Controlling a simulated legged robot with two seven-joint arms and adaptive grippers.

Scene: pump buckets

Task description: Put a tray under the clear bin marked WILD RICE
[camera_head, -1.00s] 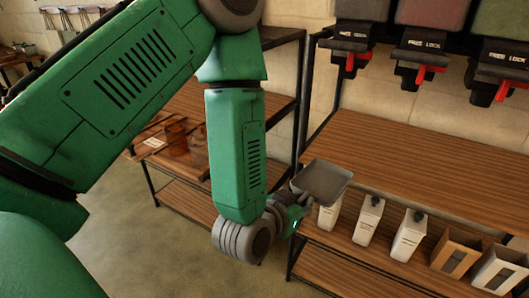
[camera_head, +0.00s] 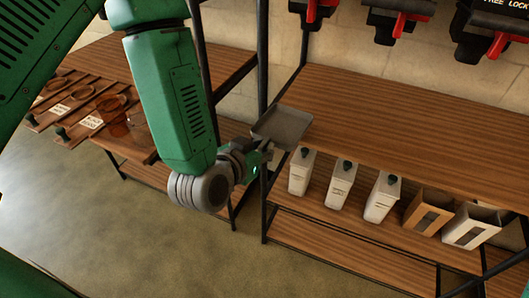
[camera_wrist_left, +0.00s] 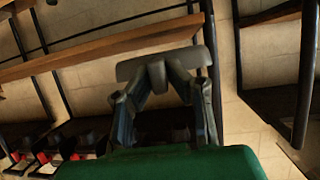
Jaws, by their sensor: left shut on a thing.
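My left gripper (camera_head: 260,152) is shut on the edge of a shallow grey metal tray (camera_head: 284,126). The tray is held roughly level at the left end of the upper wooden shelf (camera_head: 400,120); I cannot tell whether it touches. In the left wrist view, the fingers (camera_wrist_left: 160,78) pinch the tray (camera_wrist_left: 135,69), seen edge-on. Dispensers with red levers (camera_head: 405,25) hang above the shelf, cut off by the top of the head view. "FREE LOCK" is partly readable on one; no WILD RICE label is legible. My right gripper is not in view.
The upper shelf under the dispensers is clear. White cartons (camera_head: 341,184) and a brown box (camera_head: 428,210) stand on the lower shelf. A dark rack post (camera_head: 262,60) rises beside the tray.

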